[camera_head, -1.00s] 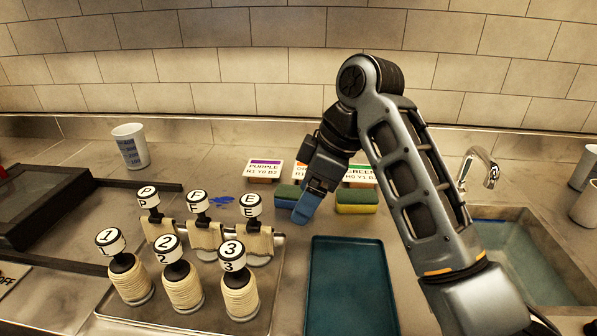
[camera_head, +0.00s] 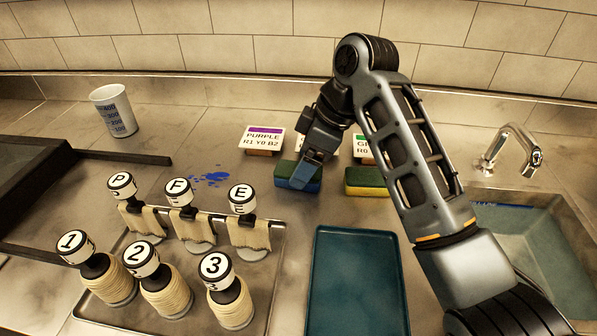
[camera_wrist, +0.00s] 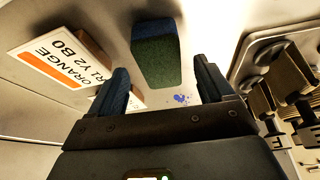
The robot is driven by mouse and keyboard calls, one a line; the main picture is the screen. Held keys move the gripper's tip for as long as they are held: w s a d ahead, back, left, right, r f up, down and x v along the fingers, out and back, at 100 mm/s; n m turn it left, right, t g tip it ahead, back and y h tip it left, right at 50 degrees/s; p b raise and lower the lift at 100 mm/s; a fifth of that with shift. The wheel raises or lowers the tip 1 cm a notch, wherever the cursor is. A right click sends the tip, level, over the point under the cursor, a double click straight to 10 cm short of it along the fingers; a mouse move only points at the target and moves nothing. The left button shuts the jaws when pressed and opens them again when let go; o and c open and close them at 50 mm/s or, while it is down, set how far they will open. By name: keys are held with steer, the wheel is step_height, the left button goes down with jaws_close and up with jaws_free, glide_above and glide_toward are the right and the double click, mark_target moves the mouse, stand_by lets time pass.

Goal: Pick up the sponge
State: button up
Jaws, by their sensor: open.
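A green and blue sponge (camera_head: 284,182) lies on the counter behind the teal tray, partly hidden by my gripper. In the wrist view this sponge (camera_wrist: 156,62) appears ahead of and between the fingertips, with a dark green face and a blue side. My gripper (camera_head: 308,173) points down at it; its fingers (camera_wrist: 162,80) are apart, with nothing held between them. A second sponge (camera_head: 366,182), green over yellow, lies to the right.
A teal tray (camera_head: 357,290) lies in front of the sponges. Label cards, including PURPLE (camera_head: 263,139), stand behind. A white cup (camera_head: 114,110) is far left; a sink (camera_head: 525,235) is at right.

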steer(key=shift+x, duration=1.1)
steer(key=c, duration=1)
steer(key=shift+c, duration=0.3)
